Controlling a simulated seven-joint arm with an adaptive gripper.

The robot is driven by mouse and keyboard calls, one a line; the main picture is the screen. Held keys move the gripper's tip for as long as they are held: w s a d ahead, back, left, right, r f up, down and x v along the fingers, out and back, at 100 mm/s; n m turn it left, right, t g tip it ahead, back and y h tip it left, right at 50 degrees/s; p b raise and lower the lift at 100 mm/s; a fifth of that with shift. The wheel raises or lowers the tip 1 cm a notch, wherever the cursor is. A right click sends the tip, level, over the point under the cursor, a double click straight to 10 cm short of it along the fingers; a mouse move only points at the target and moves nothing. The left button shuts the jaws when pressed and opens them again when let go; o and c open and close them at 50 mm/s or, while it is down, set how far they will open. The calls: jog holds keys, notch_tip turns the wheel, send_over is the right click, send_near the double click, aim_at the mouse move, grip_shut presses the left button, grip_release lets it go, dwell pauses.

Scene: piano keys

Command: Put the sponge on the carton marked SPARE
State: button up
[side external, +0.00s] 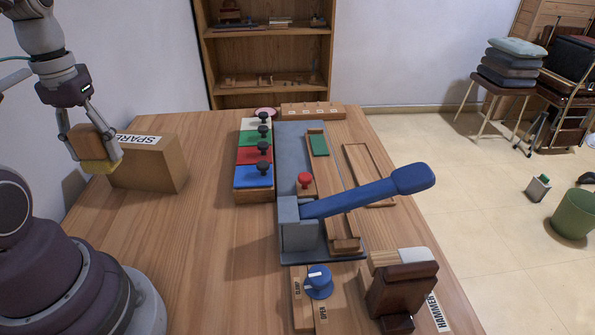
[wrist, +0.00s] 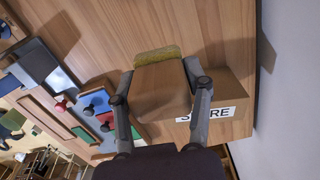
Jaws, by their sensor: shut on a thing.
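My gripper (side external: 92,158) is shut on the sponge, a brown block with a yellow layer (side external: 100,166) along its underside. In the wrist view the sponge (wrist: 160,90) sits between the two fingers (wrist: 160,80), its yellow-green edge facing the table. The brown carton (side external: 150,171) with a white SPARE label on top stands at the left of the table. In the side view the sponge overlaps the carton's left end. In the wrist view the carton (wrist: 228,92) is just right of the sponge, partly hidden by a finger. I cannot tell whether they touch.
A row of coloured keys with black knobs (side external: 254,164) stands right of the carton. Beyond it is a grey fixture with a blue lever (side external: 370,195). A blue knob (side external: 319,282) and a dark brown block (side external: 402,290) are in front. Bare table lies between carton and keys.

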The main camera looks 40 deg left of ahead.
jog(key=shift+s+a+r+n, duration=0.15)
jog(key=shift+s+a+n, duration=0.25)
jog(key=shift+s+n, duration=0.1)
jog(key=shift+a, duration=0.35)
send_over(134, 139)
jog(key=shift+a+f, duration=0.1)
jog(key=shift+f, duration=2.4)
jog(key=shift+f, duration=0.1)
jog(key=o, duration=1.1)
